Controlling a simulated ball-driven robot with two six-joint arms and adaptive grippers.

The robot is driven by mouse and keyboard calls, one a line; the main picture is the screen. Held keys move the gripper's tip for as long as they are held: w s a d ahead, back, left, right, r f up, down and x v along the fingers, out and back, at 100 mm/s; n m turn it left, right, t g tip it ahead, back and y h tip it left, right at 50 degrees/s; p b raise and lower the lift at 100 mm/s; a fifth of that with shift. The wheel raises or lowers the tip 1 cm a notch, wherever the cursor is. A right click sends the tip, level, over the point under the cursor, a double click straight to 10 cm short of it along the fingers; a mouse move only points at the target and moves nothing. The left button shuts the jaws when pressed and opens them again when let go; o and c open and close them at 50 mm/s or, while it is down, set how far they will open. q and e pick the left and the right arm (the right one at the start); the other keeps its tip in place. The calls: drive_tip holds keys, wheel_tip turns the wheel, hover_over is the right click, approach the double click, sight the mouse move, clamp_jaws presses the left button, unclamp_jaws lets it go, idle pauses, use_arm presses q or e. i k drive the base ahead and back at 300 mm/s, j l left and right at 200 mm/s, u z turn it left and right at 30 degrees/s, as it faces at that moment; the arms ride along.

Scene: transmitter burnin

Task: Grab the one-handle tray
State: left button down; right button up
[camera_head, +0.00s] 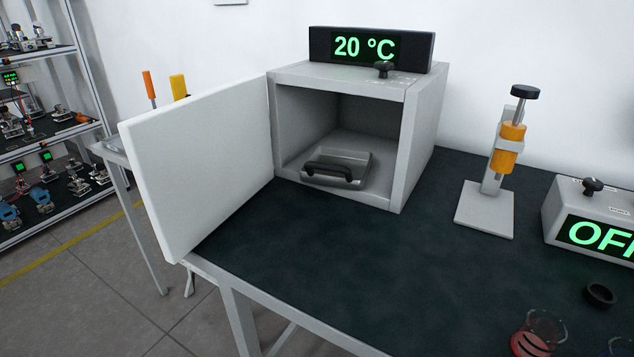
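The one-handle tray (358,158) is a shallow grey metal tray with a single dark handle (333,172) on its front side. It sits on the floor of the open grey oven box (425,130), with the handle facing the opening. The oven's white door (200,155) is swung wide open to the left. Neither of my grippers shows in the head view.
A temperature display (368,47) reading 20 °C stands on the oven. An orange press-like stand (490,205) and an OFF box (590,215) are to the right. A dark ring (600,293) and glassware (537,333) are at front right. The dark tabletop (370,260) before the oven is clear.

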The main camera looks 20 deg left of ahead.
sight(347, 168)
drive_tip(key=k+j+u, duration=0.15)
drive_tip(key=j+u, duration=0.65)
drive_tip(key=k+j, duration=0.05)
drive_tip(key=j, duration=0.05)
